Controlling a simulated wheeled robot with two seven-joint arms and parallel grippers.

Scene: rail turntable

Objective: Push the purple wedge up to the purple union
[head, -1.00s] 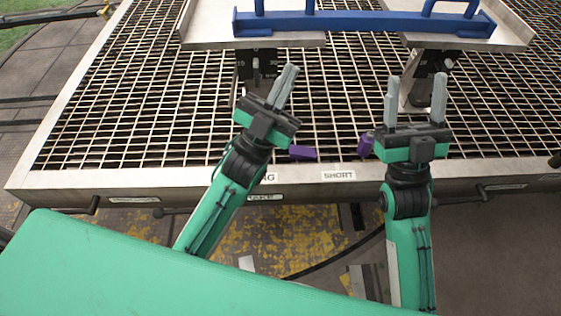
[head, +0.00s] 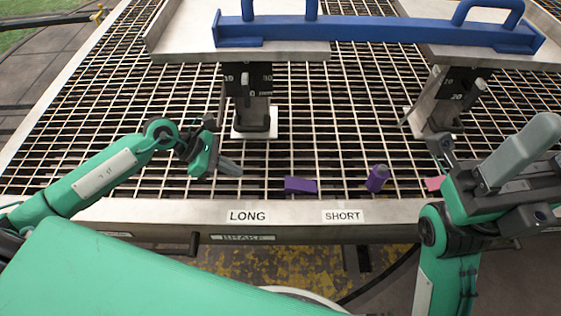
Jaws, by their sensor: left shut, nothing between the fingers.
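The purple wedge (head: 300,186) is a low block lying on the grating near its front edge, above the gap between the LONG and SHORT labels. The purple union (head: 378,178) is a small rounded piece standing tilted to its right, with a clear gap between them. My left gripper (head: 231,168) is shut and empty, low over the grating to the left of the wedge, apart from it. My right gripper (head: 522,155) is large at the right edge, partly cut off, and I cannot tell its opening.
A pink piece (head: 435,183) lies right of the union, beside my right arm. Behind stand two dark supports (head: 254,105) under metal plates with a blue bar (head: 375,31). The front rail (head: 290,212) bears LONG and SHORT labels. Grating between the wedge and union is clear.

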